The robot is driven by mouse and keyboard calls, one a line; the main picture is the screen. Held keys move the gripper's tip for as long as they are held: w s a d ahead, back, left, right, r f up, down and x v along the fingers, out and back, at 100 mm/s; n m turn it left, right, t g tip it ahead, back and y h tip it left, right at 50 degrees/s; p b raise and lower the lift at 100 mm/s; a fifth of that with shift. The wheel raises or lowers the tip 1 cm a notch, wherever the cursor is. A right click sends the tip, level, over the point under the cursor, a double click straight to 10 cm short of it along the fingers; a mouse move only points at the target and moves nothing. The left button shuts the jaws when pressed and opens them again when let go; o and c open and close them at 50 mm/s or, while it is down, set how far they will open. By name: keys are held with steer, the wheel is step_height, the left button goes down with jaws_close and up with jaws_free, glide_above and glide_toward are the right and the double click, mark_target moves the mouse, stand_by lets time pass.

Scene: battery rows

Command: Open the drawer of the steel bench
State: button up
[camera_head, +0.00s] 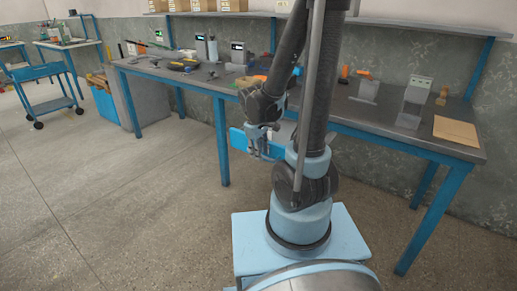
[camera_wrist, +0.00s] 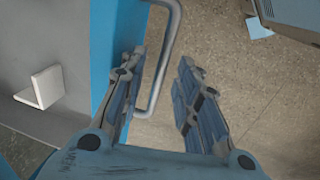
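The steel bench (camera_head: 400,136) has a dark grey top and blue legs. Its blue drawer front (camera_head: 237,139) shows below the top's edge, partly behind my arm. In the wrist view the drawer front (camera_wrist: 115,40) is a blue panel with a grey bar handle (camera_wrist: 165,65). A light grey surface behind the panel looks like the drawer's inside, so the drawer appears partly out. My gripper (camera_wrist: 160,62) is open. Its fingers are on either side of the handle bar, the left one between bar and panel; contact is unclear. In the head view my gripper (camera_head: 264,150) is at the drawer front.
A white angled piece (camera_wrist: 42,88) lies on the light grey surface behind the front. Tools and small devices stand on the bench, with a brown folder (camera_head: 457,130) at its right. A blue cart (camera_head: 45,72) stands far left.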

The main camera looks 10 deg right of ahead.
steer(key=shift+r, duration=0.1)
step_height(320, 180, up, 11)
steer(key=s+a, duration=0.1)
steer(key=shift+s+a+r, duration=0.2)
steer(key=shift+s+a, duration=0.1)
stand_by(0.5)
steer(key=s+d+f+m, duration=0.2)
steer(key=s+d+m, duration=0.2)
steer(key=s, duration=0.3)
steer(key=s+d+f+m+y, duration=0.1)
steer(key=s+d+f+m, duration=0.2)
steer(key=s+d+m, duration=0.2)
steer(key=shift+s+t+y, duration=0.3)
steer(key=shift+s, duration=0.95)
steer(key=shift+w+f, duration=0.2)
steer(key=shift+w, duration=0.2)
